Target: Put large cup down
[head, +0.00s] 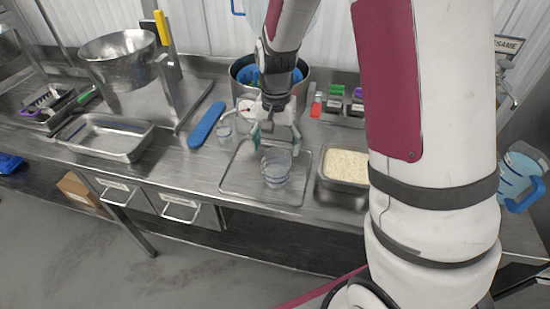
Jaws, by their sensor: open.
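The large cup (276,168) is a clear round container. It stands upright on a flat metal tray (240,181) on the steel counter. My gripper (277,143) is just behind and above the cup, with its fingers spread apart to either side of the cup's far rim. The fingers look open; whether one touches the cup I cannot tell. A smaller clear cup (224,130) stands on the counter left of the tray.
A pan of rice (346,166) sits right of the tray. A large pot (301,92) stands behind my gripper. A blue-handled tool (206,124) and an empty metal pan (106,137) lie to the left. A metal bowl (120,60) is at the back left.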

